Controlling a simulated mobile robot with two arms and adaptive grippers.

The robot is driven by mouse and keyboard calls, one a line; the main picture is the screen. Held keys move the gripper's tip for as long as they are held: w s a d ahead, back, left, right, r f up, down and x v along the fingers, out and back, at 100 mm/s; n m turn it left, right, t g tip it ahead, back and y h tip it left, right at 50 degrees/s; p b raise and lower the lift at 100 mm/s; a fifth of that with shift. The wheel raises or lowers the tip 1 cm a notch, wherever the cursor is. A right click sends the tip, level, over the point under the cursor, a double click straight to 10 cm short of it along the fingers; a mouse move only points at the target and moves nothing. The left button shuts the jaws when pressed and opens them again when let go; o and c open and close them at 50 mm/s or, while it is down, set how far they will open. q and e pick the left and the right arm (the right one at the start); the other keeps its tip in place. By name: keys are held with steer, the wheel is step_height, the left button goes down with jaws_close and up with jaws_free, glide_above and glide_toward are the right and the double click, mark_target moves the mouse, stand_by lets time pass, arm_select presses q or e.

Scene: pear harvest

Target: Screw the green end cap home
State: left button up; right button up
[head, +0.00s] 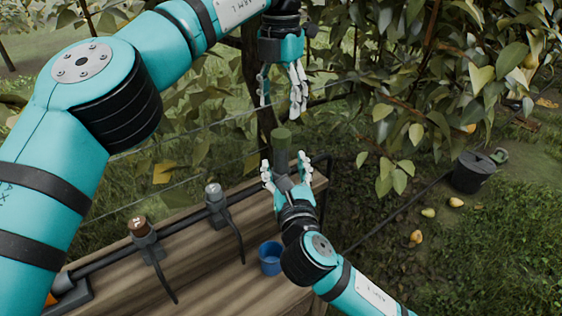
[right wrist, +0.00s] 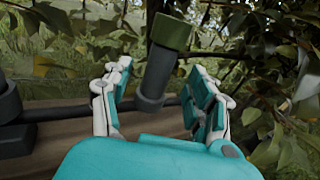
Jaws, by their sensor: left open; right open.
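The green end cap (head: 281,134) sits on top of an upright grey fitting (head: 282,158) at the bench's far right end. In the right wrist view, the cap (right wrist: 171,31) is seated on the fitting (right wrist: 157,75), which looks tilted there. How far the cap is threaded cannot be told. My left gripper (head: 281,104) points down, open and empty, a little above the cap. My right gripper (head: 286,162) is open, with its fingers on either side of the grey fitting. The right wrist view shows gaps between these fingers (right wrist: 160,69) and the fitting.
A black pipe along the wooden bench (head: 190,282) carries a brown-topped fitting (head: 138,226) and a grey-topped fitting (head: 213,191). A blue cup (head: 270,262) stands beside my right arm. Leafy branches (head: 400,95) hang close on the right. A black bucket (head: 472,174) and pears (head: 428,212) are on the ground.

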mark_target(282, 160)
steer(key=shift+w+a, duration=0.2)
steer(key=shift+w, duration=0.9)
steer(key=shift+w+a, duration=0.15)
steer(key=shift+w, duration=0.95)
jaws_close()
